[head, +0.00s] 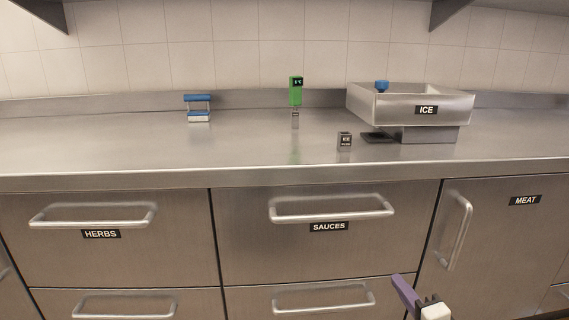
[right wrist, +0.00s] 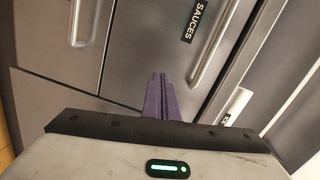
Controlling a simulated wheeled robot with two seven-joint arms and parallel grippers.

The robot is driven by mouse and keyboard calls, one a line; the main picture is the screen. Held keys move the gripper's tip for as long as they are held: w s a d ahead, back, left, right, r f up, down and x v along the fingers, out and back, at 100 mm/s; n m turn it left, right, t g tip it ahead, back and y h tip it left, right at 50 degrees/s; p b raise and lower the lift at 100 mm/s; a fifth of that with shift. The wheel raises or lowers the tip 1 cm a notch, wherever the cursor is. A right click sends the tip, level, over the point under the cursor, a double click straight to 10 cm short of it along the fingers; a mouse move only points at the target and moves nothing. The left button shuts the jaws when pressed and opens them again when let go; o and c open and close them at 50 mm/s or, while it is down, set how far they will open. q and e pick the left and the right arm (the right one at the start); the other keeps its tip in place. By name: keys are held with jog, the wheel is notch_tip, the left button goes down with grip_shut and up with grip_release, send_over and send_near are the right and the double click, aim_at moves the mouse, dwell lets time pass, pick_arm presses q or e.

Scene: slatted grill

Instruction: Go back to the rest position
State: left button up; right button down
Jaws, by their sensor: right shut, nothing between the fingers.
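My right gripper (head: 403,290) shows at the bottom right of the head view, low in front of the drawer fronts. Its purple fingers lie together in the right wrist view (right wrist: 160,97), with nothing between them. It is apart from the drawers and their handles, as far as I can tell. My left gripper is in neither view.
The steel counter (head: 150,150) holds a blue-topped item (head: 198,108), a green thermometer (head: 296,91), a small dark cube (head: 344,140) and an ICE bin (head: 420,110). Below are the HERBS drawer (head: 180,255), SAUCES drawer (head: 330,255) and MEAT door (head: 510,250), all closed. The left counter is clear.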

jog(key=s+a+f+n+g+y, duration=0.1)
jog(key=s+a+f+n+g, duration=0.3)
jog(key=s, duration=0.6)
jog(key=s+a+f+n+g, duration=0.1)
jog(key=s+a+f+n, duration=0.55)
jog(key=s, duration=0.25)
jog(key=s+a+f+n+g+y, duration=0.1)
jog(key=s+a+f+n+g, duration=0.35)
jog(key=s, duration=0.55)
pick_arm(q)
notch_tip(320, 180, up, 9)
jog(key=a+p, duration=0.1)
jog(key=p, duration=1.3)
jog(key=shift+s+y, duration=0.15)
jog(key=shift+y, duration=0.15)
pick_arm(e)
notch_tip(320, 180, up, 9)
jog(key=n+t, duration=0.1)
jog(key=n, duration=0.1)
jog(key=shift+s+h, duration=0.3)
jog(key=shift+s, duration=0.1)
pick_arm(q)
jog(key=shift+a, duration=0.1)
pick_arm(e)
jog(key=shift+d+f, duration=0.1)
